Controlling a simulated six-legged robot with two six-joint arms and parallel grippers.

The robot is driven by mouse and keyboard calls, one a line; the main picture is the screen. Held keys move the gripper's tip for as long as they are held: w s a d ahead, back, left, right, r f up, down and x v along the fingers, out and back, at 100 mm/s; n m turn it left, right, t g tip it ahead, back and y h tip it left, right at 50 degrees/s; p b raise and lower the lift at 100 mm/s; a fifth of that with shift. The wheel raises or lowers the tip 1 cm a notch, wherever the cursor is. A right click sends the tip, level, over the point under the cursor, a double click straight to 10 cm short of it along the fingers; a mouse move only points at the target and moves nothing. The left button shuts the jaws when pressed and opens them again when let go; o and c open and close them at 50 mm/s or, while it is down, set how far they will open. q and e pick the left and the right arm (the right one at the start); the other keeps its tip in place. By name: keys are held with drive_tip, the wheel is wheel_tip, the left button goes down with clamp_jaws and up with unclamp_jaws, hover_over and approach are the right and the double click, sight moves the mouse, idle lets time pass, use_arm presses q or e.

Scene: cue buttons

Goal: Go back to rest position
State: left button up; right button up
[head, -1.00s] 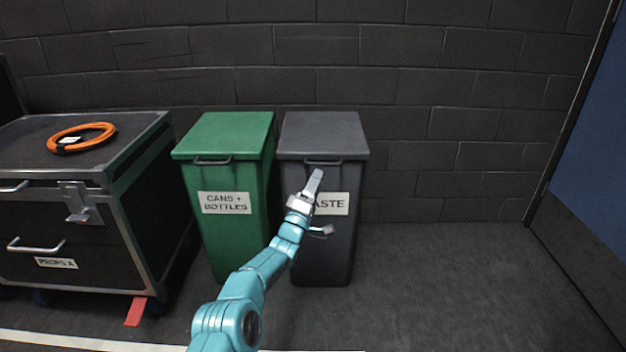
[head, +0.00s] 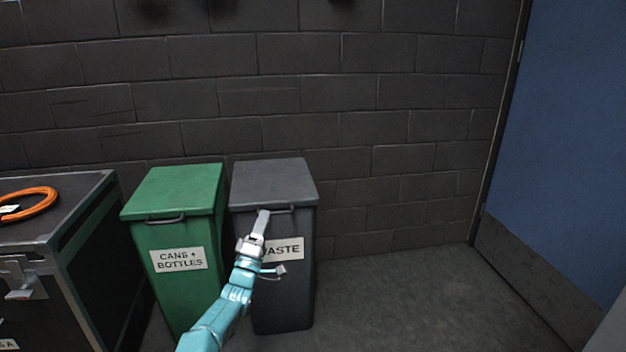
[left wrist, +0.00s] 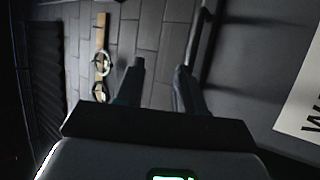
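My left gripper (head: 262,220) shows in front of the dark grey waste bin (head: 287,315), with its tip over the left end of the bin's lid handle (head: 284,209) in the picture. In the left wrist view (left wrist: 160,85) its two fingers stand apart with nothing between them, and the wall shows through the gap. The handle (left wrist: 197,35) is just right of the fingers there, apparently outside the gap. I cannot tell whether a finger touches it. The lid is down. My right gripper is not in view.
A green cans and bottles bin (head: 172,290) stands to the left. A black case (head: 75,230) with an orange cable (head: 38,203) on top is at far left. A blue door (head: 565,150) is at right. The floor (head: 400,300) right of the bins is clear.

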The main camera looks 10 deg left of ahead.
use_arm(q)
wheel_tip(320, 180, up, 13)
drive_tip(key=s+n+g+y+p, duration=0.15)
drive_tip(key=g+p, duration=0.25)
drive_tip(key=p, duration=1.4)
drive_tip(key=s+d+f+m+g+p, duration=0.3)
drive_tip(key=s+m+g+p, duration=0.1)
drive_tip(key=s, duration=1.3)
drive_tip(key=s+d+f+m+g+h+p, duration=0.1)
drive_tip(key=s+d+f+m+g+p, duration=0.2)
drive_tip(key=s, duration=1.4)
drive_tip(key=s+d+f+m+g+p, duration=0.4)
drive_tip(key=s+g+p, duration=0.4)
drive_tip(key=s, duration=1)
drive_tip(key=shift+m+g, duration=0.75)
drive_tip(key=shift+g, duration=1.45)
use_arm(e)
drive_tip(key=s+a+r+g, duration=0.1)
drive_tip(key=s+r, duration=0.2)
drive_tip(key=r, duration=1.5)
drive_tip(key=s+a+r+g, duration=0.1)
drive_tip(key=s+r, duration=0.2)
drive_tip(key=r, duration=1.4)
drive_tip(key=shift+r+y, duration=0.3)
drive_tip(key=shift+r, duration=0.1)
use_arm(q)
drive_tip(key=shift+f, duration=0.1)
